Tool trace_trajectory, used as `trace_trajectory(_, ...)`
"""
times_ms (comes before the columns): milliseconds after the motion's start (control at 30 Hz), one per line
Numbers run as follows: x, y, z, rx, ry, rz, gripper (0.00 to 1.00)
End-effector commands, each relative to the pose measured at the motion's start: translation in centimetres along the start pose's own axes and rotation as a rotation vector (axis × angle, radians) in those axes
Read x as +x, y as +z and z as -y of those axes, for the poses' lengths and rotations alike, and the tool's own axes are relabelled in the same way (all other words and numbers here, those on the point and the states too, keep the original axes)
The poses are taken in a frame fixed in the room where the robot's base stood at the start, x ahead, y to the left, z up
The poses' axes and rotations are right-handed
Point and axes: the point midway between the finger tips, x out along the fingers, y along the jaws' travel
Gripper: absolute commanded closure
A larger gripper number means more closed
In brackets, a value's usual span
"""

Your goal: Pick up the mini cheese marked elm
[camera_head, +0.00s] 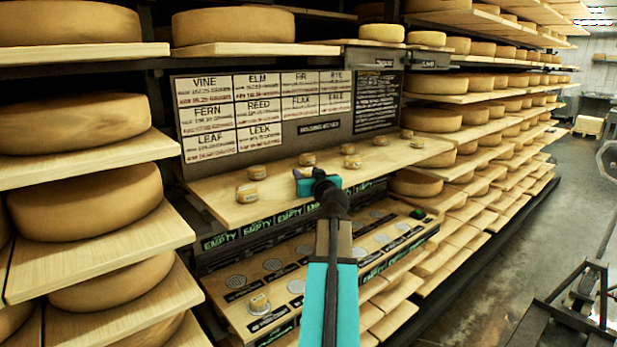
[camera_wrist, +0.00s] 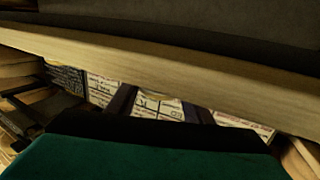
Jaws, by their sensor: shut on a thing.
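My gripper (camera_head: 307,175) is over the wooden middle shelf, among the mini cheeses, at the end of my teal arm. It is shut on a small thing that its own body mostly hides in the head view. In the wrist view a thin pale yellow edge shows between the dark fingers (camera_wrist: 160,105); its mark cannot be read. Other mini cheeses stand on the shelf: one at the left front (camera_head: 247,192), one behind it (camera_head: 257,172), one just behind my gripper (camera_head: 307,159), and several further right. Their marks are too small to read, so I cannot tell which is elm.
A sign board (camera_head: 258,110) behind the shelf lists names, including ELM. A lower rack (camera_head: 225,290) has round grey spots, labels reading EMPTY and one mini cheese (camera_head: 259,303). Large cheese wheels (camera_head: 85,203) fill shelves on both sides. The aisle floor at right is partly clear.

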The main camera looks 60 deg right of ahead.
Motion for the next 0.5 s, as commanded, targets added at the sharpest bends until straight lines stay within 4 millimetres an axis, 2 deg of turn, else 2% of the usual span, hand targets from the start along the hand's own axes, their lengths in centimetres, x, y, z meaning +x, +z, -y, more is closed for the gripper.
trace_trajectory(267, 0.0, -0.1, 0.0, 0.000, 0.000, 0.000, 0.78)
trace_trajectory(500, 0.0, -1.0, 0.0, 0.000, -0.001, -0.001, 0.78)
